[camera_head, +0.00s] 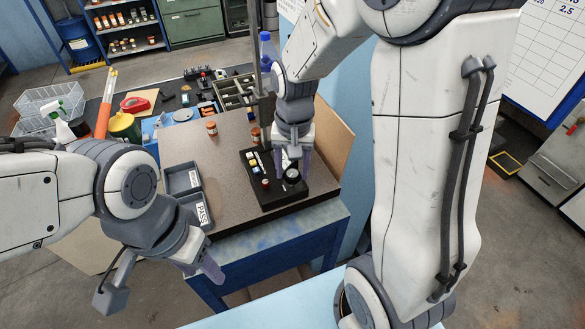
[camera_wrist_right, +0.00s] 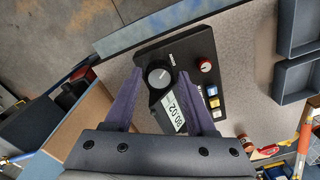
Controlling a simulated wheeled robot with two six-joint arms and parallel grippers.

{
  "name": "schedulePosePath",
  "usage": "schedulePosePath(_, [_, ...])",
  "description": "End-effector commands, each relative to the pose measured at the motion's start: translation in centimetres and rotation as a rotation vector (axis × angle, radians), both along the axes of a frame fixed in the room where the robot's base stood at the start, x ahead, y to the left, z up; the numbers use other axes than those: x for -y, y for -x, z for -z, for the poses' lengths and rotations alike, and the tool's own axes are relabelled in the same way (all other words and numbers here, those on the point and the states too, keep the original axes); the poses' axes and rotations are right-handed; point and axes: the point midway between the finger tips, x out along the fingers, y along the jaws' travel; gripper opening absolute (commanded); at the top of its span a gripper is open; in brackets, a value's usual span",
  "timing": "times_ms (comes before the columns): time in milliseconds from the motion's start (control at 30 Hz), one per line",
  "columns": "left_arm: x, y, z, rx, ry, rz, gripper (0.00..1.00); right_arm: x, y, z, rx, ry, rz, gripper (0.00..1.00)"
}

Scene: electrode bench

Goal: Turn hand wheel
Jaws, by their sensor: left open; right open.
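The hand wheel appears to be the round black knob (camera_head: 291,176) near the front right corner of a black control panel (camera_head: 270,201) on the bench. In the right wrist view the knob (camera_wrist_right: 159,74) shows a white mark on its face, beside a small display (camera_wrist_right: 172,115). My right gripper (camera_head: 293,165) is just above the knob, with its purple fingers spread. In the right wrist view the open fingers (camera_wrist_right: 155,105) lie on both sides of the knob and display; contact cannot be told. My left gripper (camera_head: 205,268) is open and empty, in front of the bench.
A small red knob (camera_wrist_right: 204,65) and several coloured buttons sit on the same panel. Grey trays (camera_head: 183,180) lie left of the panel. Small orange-labelled jars (camera_head: 211,128) stand behind. A brown board (camera_head: 333,135) stands close on the right. The bench top between is clear.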

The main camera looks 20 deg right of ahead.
Motion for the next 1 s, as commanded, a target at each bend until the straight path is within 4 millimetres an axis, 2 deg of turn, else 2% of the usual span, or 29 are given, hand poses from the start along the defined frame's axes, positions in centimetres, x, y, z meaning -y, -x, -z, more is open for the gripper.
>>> schedulePosePath(267, [0.0, 0.0, 0.0, 0.000, 0.000, 0.000, 0.50, 0.0, 0.1, 0.0, -0.002, 0.000, -0.001, 0.56])
schedulePosePath(367, [0.0, 0.0, 0.2, 0.000, 0.000, 0.000, 0.50, 0.0, 0.0, -0.6, 0.001, 0.000, -0.001, 0.56])
schedulePosePath(800, [0.0, 0.0, 1.4, 0.000, 0.000, -0.003, 0.50, 0.1, 0.0, -8.5, 0.003, 0.000, 0.000, 0.56])
schedulePosePath(1000, [0.0, 0.0, 1.6, 0.000, 0.000, -0.003, 0.50, 0.1, 0.1, -10.3, 0.000, 0.000, 0.000, 0.56])
